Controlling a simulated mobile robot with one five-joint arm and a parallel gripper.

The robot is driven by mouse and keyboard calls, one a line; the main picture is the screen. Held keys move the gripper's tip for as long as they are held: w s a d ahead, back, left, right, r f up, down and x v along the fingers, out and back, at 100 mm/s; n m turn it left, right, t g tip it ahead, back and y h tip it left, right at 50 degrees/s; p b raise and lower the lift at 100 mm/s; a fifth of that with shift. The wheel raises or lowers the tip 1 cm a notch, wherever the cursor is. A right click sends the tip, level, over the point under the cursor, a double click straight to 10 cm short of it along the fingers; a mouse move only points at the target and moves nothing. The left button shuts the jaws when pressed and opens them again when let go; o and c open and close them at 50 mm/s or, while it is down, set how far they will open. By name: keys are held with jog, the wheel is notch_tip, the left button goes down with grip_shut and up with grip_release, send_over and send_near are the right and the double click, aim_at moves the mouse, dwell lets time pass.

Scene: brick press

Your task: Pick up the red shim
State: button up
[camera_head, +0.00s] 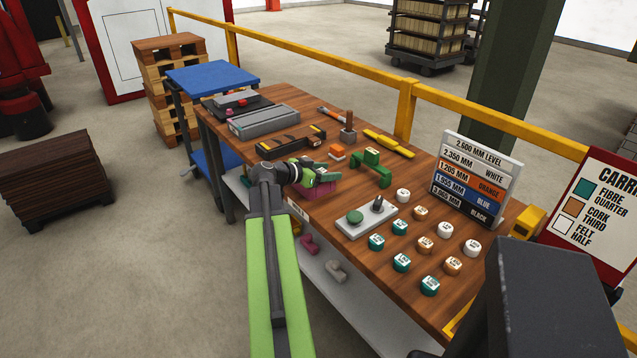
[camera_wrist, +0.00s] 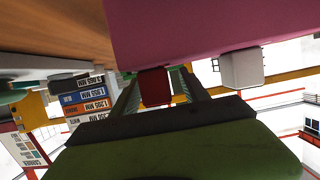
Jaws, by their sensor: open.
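The red shim (camera_wrist: 155,88) shows in the wrist view as a small red block at the edge of a large magenta block (camera_wrist: 210,30). A pale grey block (camera_wrist: 241,68) sits beside it on the same edge. My gripper (camera_wrist: 158,80) is open, with one finger on either side of the red shim; I cannot tell whether they touch it. In the head view my gripper (camera_head: 326,174) is over the magenta block (camera_head: 318,192) near the table's front edge. The red shim cannot be made out there.
On the wooden table (camera_head: 290,205), a green bridge (camera_head: 371,160) and an orange block (camera_head: 337,152) stand close behind my gripper. A black holder (camera_head: 290,142) is to the left. A grey plate (camera_head: 366,219) and several numbered caps (camera_head: 402,228) are to the right, before a label board (camera_head: 475,175).

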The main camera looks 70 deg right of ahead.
grip_shut()
jog(key=shift+r, duration=0.15)
dwell(0.4)
notch_tip(320, 180, up, 18)
jog(key=p, duration=1.8)
